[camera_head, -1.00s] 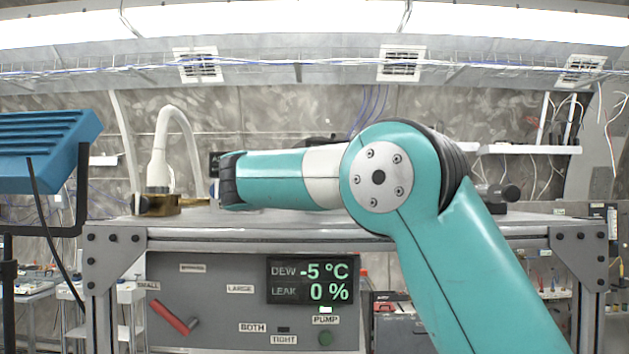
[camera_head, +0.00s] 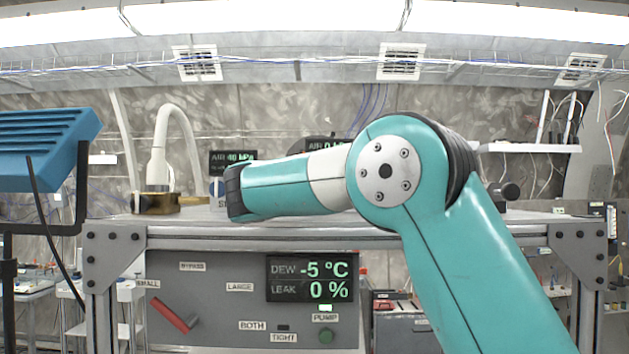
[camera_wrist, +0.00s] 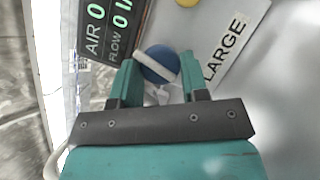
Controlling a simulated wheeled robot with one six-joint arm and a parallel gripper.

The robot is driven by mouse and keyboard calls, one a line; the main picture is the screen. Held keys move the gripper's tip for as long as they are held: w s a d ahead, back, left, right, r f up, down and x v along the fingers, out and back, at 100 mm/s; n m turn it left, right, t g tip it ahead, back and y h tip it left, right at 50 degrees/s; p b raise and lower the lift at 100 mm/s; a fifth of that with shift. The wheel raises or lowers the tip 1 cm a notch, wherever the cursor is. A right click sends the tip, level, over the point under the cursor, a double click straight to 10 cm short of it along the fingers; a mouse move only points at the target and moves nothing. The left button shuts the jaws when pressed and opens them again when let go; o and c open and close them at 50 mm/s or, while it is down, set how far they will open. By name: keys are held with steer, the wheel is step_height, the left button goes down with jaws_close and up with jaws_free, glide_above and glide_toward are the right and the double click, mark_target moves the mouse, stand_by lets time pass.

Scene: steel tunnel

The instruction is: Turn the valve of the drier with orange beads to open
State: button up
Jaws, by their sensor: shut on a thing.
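In the wrist view my gripper (camera_wrist: 157,64) has its two fingers on either side of a round blue valve knob (camera_wrist: 159,54) with a white bar across it. The gripper is shut on this knob; the bar lies tilted, running down to the right. A label reading LARGE (camera_wrist: 226,47) is beside it on the right, and a display (camera_wrist: 103,32) with AIR and FLOW lines is on the left. In the head view my arm hides the gripper and this knob. No orange beads can be made out in either view.
A brass block (camera_head: 158,203) with a white hose stands further left. The front panel (camera_head: 215,290) carries a red lever (camera_head: 168,315) and a DEW/LEAK display (camera_head: 310,279).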

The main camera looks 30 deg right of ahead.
steer(key=o, duration=0.9)
steer(key=shift+o, duration=0.2)
